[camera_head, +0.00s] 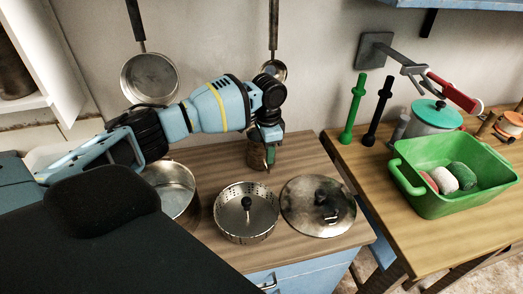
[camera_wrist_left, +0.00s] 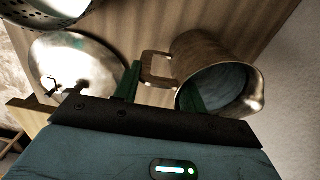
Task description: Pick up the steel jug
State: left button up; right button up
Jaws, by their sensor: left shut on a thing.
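The steel jug (camera_head: 258,156) is a small, brownish metal jug at the back of the wooden counter, partly hidden below my left gripper (camera_head: 268,136) in the head view. In the left wrist view the jug (camera_wrist_left: 202,47) shows its open mouth and its squared handle (camera_wrist_left: 148,70). My left gripper (camera_wrist_left: 160,92) is shut on the jug. One green finger is beyond the handle and the other is at the rim, by the mouth. I cannot tell whether the jug's base touches the counter. My right gripper is not in view.
On the counter stand a pot (camera_head: 176,190), a perforated steamer basket (camera_head: 246,228) and a metal lid (camera_head: 300,212). Pans (camera_head: 150,78) hang on the wall behind. A green tub (camera_head: 440,200) and a lidded pot (camera_head: 432,122) stand on the right table.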

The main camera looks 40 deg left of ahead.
pick_arm(q)
grip_shut()
jog(key=shift+r, duration=0.1)
jog(key=shift+w+r, duration=0.1)
jog(key=shift+r, duration=0.45)
notch_tip(320, 180, up, 9)
jog(key=shift+p, duration=0.3)
jog(key=shift+d, duration=0.1)
